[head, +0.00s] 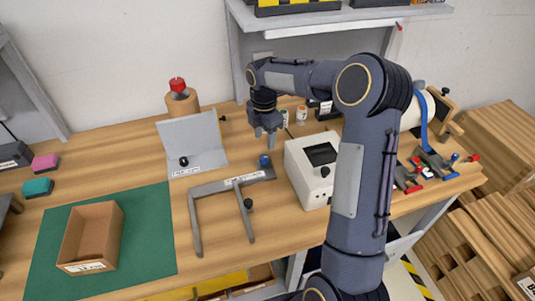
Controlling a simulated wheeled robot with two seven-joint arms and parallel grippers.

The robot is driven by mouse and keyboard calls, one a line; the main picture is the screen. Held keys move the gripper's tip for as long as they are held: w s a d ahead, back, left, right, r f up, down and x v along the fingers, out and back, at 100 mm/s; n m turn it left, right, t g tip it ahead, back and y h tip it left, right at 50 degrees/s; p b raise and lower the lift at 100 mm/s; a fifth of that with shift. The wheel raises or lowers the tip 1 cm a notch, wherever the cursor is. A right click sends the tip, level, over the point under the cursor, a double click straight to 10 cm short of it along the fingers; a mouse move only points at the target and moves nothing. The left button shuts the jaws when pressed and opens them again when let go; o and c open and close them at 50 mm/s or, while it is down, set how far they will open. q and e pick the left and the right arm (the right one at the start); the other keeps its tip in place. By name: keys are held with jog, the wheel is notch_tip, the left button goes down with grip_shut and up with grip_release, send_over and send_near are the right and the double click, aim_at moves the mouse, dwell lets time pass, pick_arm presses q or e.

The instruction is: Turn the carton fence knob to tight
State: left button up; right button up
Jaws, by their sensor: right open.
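The carton fence (214,187) is a grey angled frame with two arms and a white label, lying on the wooden workbench. A blue knob (265,161) stands at its far right end, and a black knob (248,204) sits on its right arm. The label is too small to read, so I cannot tell which knob is meant or how it is set. My right gripper (265,137) points down above and just behind the blue knob, open and apart from it. My left gripper is out of view.
A grey upright panel with a black knob (191,137) stands behind the fence. A white box with a dark screen (308,172) is close on the right. An open carton (115,239) sits on the green mat (155,222). Red-handled and blue-handled clamps lie farther right.

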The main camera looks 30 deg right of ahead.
aim_at(264, 157)
jog(key=shift+a+f, duration=0.2)
jog(key=shift+f, duration=0.1)
notch_tip(264, 157, down, 7)
jog(key=shift+f+p, duration=0.1)
jog(key=shift+p, duration=0.6)
jog(key=c, duration=1)
